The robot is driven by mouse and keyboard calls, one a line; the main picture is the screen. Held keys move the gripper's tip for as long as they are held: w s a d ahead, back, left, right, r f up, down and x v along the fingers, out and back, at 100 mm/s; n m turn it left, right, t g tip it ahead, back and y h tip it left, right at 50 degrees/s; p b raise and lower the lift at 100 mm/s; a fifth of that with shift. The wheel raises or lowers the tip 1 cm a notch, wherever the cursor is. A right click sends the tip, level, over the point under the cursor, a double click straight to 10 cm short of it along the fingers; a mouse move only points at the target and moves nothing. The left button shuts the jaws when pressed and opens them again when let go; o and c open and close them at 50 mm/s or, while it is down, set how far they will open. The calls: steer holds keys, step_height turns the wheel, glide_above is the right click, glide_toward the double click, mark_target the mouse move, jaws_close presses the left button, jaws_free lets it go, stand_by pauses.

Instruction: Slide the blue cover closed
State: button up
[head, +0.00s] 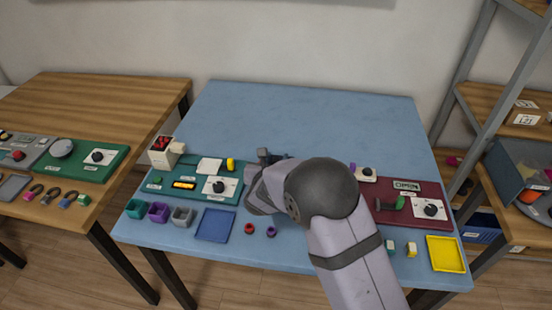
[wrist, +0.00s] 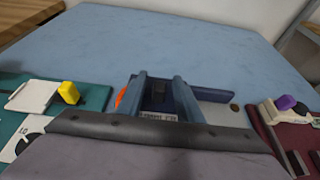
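The blue cover (wrist: 211,91) is a dark blue strip in the middle of the wrist view, partly hidden by my fingers. A small dark handle-like block (wrist: 160,92) stands at its left part. My gripper (wrist: 159,76) has one finger on each side of this block, with narrow gaps showing, so it looks open around it. In the head view a small dark blue part of the cover (head: 264,153) shows beyond my gripper (head: 262,178). My arm hides the rest of the cover and its base there. A white label (wrist: 158,117) shows in front of the block.
A teal panel (head: 158,196) with a yellow knob (head: 230,163) lies left, a dark red panel (head: 400,218) right. A grey surface (wrist: 215,114) lies before the cover's right part; something orange (wrist: 120,98) shows left. The blue table (head: 300,115) is clear behind.

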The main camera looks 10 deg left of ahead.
jaws_close()
steer(key=shift+a+b, duration=0.65)
steer(key=shift+a, duration=0.35)
jaws_free()
steer(key=shift+a, duration=0.1)
steer(key=shift+s, duration=0.1)
steer(key=b+v, duration=0.1)
steer(key=v, duration=0.6)
